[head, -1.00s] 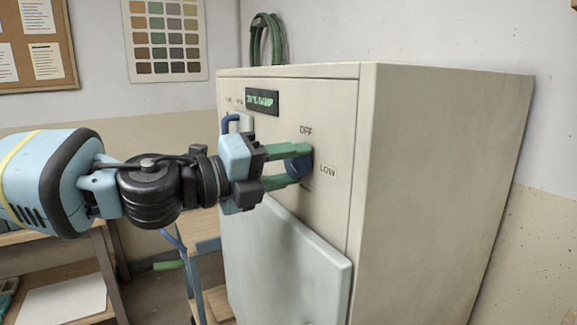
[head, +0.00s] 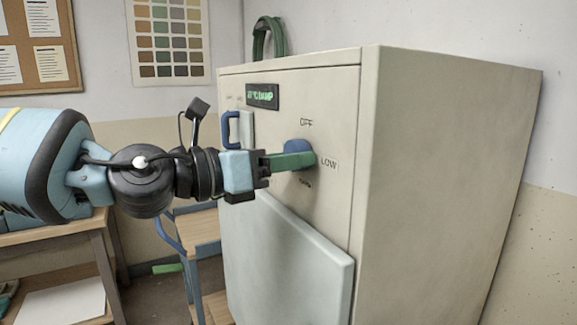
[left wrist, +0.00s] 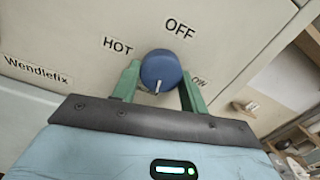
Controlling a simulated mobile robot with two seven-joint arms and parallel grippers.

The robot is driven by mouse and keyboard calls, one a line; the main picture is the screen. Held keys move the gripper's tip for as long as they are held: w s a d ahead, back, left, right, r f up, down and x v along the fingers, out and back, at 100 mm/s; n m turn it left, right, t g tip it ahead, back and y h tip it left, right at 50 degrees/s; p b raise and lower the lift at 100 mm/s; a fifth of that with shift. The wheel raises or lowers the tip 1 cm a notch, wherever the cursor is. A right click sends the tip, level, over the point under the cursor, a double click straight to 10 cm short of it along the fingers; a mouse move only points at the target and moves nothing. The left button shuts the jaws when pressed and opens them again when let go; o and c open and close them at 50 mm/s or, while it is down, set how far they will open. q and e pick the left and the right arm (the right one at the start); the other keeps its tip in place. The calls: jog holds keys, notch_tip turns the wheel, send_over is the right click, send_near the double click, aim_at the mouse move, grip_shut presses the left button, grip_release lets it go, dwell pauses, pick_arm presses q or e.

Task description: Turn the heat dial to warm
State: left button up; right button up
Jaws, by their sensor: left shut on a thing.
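The blue heat dial (head: 297,146) is on the front of a cream cabinet (head: 440,170). My left gripper (head: 306,160) is shut on it, its green fingers on either side of the knob. In the left wrist view the dial (left wrist: 160,68) sits between both fingertips (left wrist: 158,84). Its short white pointer is at the bottom, facing my palm and away from OFF (left wrist: 180,29). HOT (left wrist: 118,45) is to the left; LOW is partly hidden by the right finger. In the head view a small label (head: 304,184) below the dial is unreadable. My right gripper is out of view.
A dark display with green text (head: 262,96) and a blue handle (head: 231,128) are left of the dial. A pale panel (head: 285,260) stands out below it. Green hose (head: 268,38) lies on top. A wooden bench (head: 60,238) stands at left.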

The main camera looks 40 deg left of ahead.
pick_arm(q)
jog(key=shift+m+b, duration=0.4)
jog(key=shift+m, duration=0.7)
jog(key=o, duration=0.9)
jog(key=shift+o, duration=0.2)
jog(key=shift+a, duration=0.1)
jog(key=v, duration=0.7)
jog(key=shift+s, duration=0.4)
jog(key=shift+a, duration=0.1)
